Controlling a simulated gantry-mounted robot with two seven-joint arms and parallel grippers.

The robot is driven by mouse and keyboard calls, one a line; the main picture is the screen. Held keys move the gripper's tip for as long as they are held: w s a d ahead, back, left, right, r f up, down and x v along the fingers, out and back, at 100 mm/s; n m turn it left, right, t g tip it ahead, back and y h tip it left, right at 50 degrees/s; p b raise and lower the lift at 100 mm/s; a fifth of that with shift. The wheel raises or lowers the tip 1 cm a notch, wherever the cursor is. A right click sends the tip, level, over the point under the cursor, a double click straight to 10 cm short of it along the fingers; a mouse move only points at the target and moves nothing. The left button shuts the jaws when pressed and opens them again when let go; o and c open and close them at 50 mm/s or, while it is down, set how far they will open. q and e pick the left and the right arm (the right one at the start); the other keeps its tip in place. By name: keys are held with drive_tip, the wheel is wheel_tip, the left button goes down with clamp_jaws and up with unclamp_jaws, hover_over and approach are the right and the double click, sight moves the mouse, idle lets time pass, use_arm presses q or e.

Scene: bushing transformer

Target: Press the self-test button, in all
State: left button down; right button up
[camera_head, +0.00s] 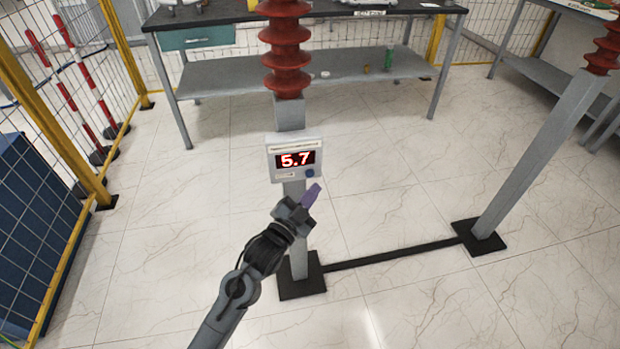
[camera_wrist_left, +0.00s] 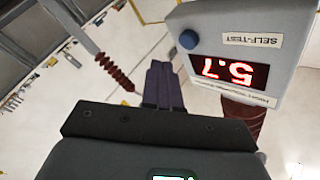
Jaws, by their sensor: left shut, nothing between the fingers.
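The white meter box (camera_head: 295,160) is mounted on a grey post below a red ribbed insulator (camera_head: 285,48). Its red display reads 5.7. The round blue self-test button (camera_head: 310,173) is at the lower right of its face. In the left wrist view the box appears upside down, with the blue button (camera_wrist_left: 188,39) beside a "SELF-TEST" label. My left gripper (camera_head: 312,194) is shut and empty, its purple fingers just below the button in the head view. In the left wrist view the fingertips (camera_wrist_left: 158,68) are left of and below the button, apart from it. My right gripper is not in view.
A second grey post (camera_head: 530,160) stands at the right, joined to the first by a black floor bar (camera_head: 395,254). A grey workbench (camera_head: 300,72) stands behind. Yellow-framed fencing (camera_head: 60,130) and a blue cabinet (camera_head: 35,225) are at the left. The tiled floor between is clear.

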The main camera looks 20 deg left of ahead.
sight(310, 173)
use_arm(q)
drive_tip(key=shift+w+a+r, duration=0.1)
drive_tip(key=shift+w+a, duration=0.45)
drive_tip(key=shift+w, duration=0.3)
idle(0.4)
idle(0.8)
drive_tip(key=shift+w, duration=0.1)
idle(0.4)
drive_tip(key=shift+w+a, duration=0.25)
